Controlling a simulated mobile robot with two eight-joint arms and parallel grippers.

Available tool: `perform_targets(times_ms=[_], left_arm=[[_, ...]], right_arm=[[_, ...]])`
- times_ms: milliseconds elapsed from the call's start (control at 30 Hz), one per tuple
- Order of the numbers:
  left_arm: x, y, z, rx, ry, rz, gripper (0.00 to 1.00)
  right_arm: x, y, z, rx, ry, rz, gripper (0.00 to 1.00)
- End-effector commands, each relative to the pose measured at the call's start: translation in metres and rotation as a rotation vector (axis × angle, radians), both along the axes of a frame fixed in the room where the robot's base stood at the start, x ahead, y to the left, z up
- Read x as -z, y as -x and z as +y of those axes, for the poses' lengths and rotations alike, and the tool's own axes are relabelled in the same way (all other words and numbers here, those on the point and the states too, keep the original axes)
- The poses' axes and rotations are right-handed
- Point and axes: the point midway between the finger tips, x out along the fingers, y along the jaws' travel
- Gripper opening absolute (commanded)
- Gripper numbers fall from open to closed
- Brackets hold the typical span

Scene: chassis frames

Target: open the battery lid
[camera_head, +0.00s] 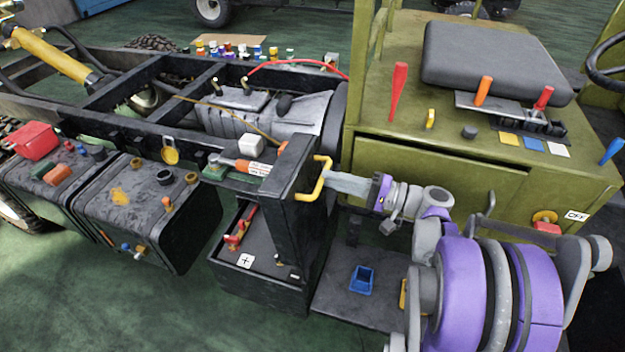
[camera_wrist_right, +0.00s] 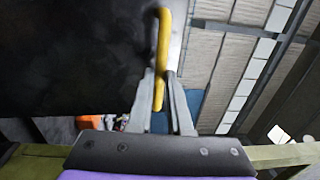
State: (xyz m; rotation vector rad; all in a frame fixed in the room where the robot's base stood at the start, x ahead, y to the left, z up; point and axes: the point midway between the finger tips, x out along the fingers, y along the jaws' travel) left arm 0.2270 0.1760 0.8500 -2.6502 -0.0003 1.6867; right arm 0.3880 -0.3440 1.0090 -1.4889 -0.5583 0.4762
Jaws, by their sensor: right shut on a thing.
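In the right wrist view the two grey fingers (camera_wrist_right: 162,98) are closed around the yellow handle (camera_wrist_right: 163,50), and the dark lid (camera_wrist_right: 75,55) fills the upper left. Inside the box, red terminal parts (camera_head: 240,230) and a white plus label (camera_head: 246,261) show. My left gripper is not in view.
The olive cab (camera_head: 440,155) with levers and a seat (camera_head: 495,62) stands close behind my right arm. A step plate with a blue cup (camera_head: 361,280) lies below the arm. Dark tanks with loose caps (camera_head: 135,205) are at left.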

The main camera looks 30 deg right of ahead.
Motion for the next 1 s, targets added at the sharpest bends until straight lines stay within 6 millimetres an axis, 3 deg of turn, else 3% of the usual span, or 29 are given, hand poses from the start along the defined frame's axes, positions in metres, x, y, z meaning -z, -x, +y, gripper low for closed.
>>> perform_targets(times_ms=[300, 767, 800, 933, 1000], left_arm=[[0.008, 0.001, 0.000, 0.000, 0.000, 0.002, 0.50], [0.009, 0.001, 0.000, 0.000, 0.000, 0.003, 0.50], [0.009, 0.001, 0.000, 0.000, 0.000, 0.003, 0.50], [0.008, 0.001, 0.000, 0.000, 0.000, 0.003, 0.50], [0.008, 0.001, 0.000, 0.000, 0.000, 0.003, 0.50]], right_arm=[[0.006, 0.016, -0.013, 0.001, 0.006, 0.009, 0.00], [0.008, 0.018, -0.013, -0.002, 0.007, 0.012, 0.00], [0.008, 0.018, -0.012, -0.002, 0.008, 0.013, 0.23], [0.007, 0.018, -0.013, -0.002, 0.007, 0.011, 0.46], [0.007, 0.018, -0.013, -0.001, 0.006, 0.011, 0.47]])
